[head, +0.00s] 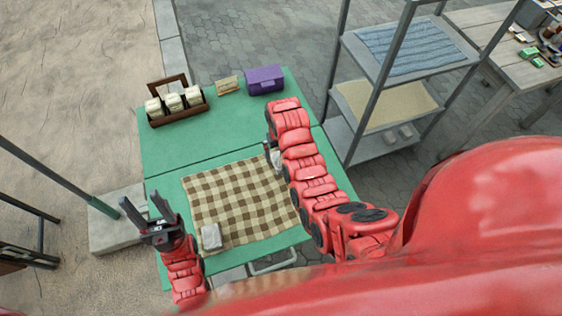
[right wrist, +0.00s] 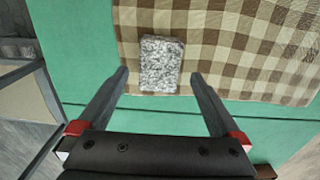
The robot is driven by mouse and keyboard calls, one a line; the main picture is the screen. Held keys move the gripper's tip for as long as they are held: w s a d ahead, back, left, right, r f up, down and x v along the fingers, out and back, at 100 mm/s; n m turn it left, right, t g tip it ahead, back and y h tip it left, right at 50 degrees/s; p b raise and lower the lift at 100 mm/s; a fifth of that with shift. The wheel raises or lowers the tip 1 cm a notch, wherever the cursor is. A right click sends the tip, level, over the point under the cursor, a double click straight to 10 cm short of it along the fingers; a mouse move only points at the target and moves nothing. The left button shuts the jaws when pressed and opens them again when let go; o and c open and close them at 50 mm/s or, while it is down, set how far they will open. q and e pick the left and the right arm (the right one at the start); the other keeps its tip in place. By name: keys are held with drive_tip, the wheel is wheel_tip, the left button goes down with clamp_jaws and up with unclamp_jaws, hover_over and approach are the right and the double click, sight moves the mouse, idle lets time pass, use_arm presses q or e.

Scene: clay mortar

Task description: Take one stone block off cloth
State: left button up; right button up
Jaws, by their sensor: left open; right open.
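The brown-and-cream checked cloth (head: 230,195) lies on the green table (head: 165,150). A pale grey stone block (head: 211,237) sits on the cloth's near left corner in the head view. In the right wrist view, a speckled grey stone block (right wrist: 162,62) rests at a corner of the cloth (right wrist: 215,55). My right gripper (right wrist: 160,75) is open, its fingers pointing toward this block, one on each side and apart from it. In the head view my right arm hides most of that area. My left gripper (head: 145,200) is open and empty, left of the cloth.
A brown wooden box with several pale jars (head: 175,103), a small tan block (head: 228,85) and a purple box (head: 265,79) stand at the table's back. A metal shelf rack (head: 375,90) stands right of the table. The table's left middle is clear.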

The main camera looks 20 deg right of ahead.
wheel_tip(320, 180, down, 3)
drive_tip(key=shift+s+r+p, duration=0.1)
drive_tip(key=shift+p, duration=0.65)
drive_tip(key=shift+f, duration=0.85)
drive_tip(key=shift+c, duration=0.2)
clamp_jaws()
